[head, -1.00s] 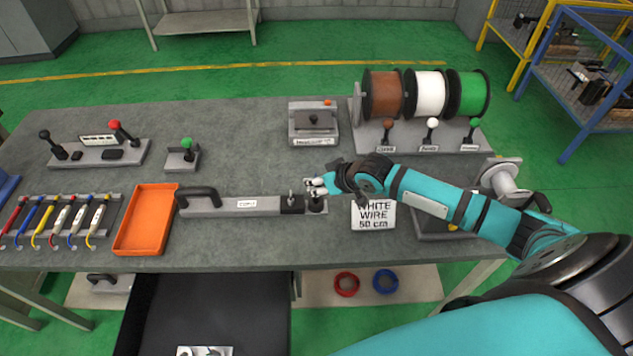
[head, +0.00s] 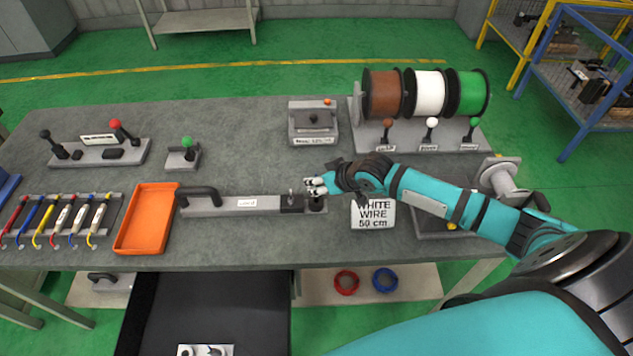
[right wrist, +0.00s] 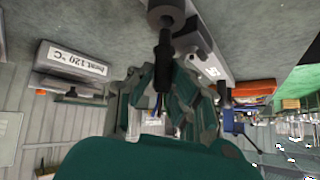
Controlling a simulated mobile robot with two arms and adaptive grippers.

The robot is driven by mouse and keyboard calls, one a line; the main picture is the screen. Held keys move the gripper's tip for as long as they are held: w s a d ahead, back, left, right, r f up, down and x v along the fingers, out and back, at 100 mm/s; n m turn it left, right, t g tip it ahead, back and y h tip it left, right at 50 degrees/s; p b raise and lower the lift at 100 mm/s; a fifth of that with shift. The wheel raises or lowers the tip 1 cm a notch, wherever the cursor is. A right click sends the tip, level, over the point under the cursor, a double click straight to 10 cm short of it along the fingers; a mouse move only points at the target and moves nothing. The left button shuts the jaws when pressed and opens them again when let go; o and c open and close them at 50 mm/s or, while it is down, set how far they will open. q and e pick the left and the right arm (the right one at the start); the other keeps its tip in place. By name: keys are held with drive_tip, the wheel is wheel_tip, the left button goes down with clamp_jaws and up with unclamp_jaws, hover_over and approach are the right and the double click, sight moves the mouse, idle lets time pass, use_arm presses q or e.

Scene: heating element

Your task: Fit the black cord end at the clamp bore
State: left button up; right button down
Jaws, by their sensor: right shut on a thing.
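My right gripper (head: 315,186) is at the right end of the long grey bar fixture (head: 236,207), just above a dark round clamp block (head: 317,205). In the right wrist view its fingers (right wrist: 162,100) are shut on a slim black piece, the black cord end (right wrist: 163,60). The cord end points at the dark round clamp part (right wrist: 166,10) and looks in line with it. I cannot tell whether its tip is inside the bore or only touching. In the head view the fingers hide the cord end. My left gripper is not in view.
An orange tray (head: 148,220) lies left of the fixture's black handle (head: 200,192). A "WHITE WIRE 50 cm" sign (head: 373,214) stands close to the right, below my arm. Wire spools (head: 424,94) and a small grey heater box (head: 313,122) stand behind. The table between is clear.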

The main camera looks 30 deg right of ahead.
drive_tip(key=shift+f+b, duration=0.85)
drive_tip(key=shift+f, duration=0.9)
drive_tip(key=c, duration=1.2)
unclamp_jaws()
drive_tip(key=shift+v, duration=6)
drive_tip(key=shift+a, duration=0.1)
